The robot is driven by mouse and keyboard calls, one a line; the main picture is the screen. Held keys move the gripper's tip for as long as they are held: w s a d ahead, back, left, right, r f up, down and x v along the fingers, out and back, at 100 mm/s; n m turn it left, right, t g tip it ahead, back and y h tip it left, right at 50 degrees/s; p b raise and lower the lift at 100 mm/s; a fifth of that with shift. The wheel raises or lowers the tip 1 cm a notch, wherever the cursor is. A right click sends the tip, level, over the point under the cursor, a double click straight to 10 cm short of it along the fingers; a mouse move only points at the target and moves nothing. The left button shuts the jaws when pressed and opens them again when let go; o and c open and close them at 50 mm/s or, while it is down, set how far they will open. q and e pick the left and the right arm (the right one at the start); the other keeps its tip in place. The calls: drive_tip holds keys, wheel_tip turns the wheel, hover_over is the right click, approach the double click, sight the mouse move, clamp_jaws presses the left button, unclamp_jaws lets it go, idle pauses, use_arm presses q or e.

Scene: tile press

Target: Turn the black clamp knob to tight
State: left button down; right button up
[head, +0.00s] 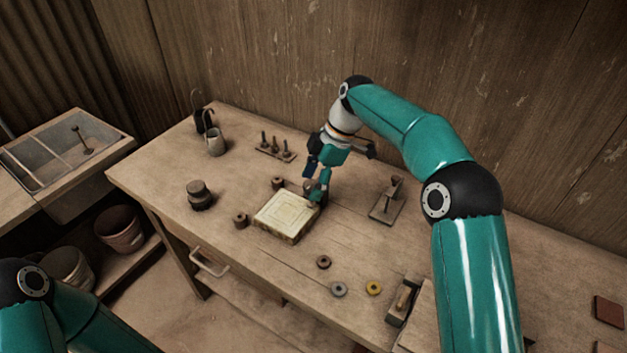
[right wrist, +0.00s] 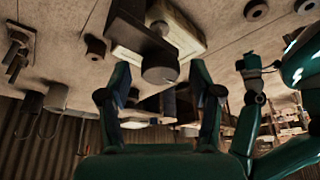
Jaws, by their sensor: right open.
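The dark round clamp knob (right wrist: 160,68) shows in the right wrist view, on the end of a dark clamp bar (right wrist: 138,30) that reaches over the pale tile press (right wrist: 185,42). In the head view the press (head: 285,214) lies on the bench, and my right gripper hides the knob. My right gripper (head: 317,190) points down at the far right edge of the press. In the right wrist view its two fingers (right wrist: 160,90) are open, one on each side below the knob, with a visible gap. Part of my left arm shows at the lower left of the head view; its gripper is out of view.
A dark lidded jar (head: 200,195) and small round pieces (head: 240,220) stand left of the press. Metal jugs (head: 215,143) and a peg rack (head: 274,150) stand behind. A small stand (head: 386,202) is to the right. Loose rings (head: 338,289) lie in front.

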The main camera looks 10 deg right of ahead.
drive_tip(key=c, duration=1.1)
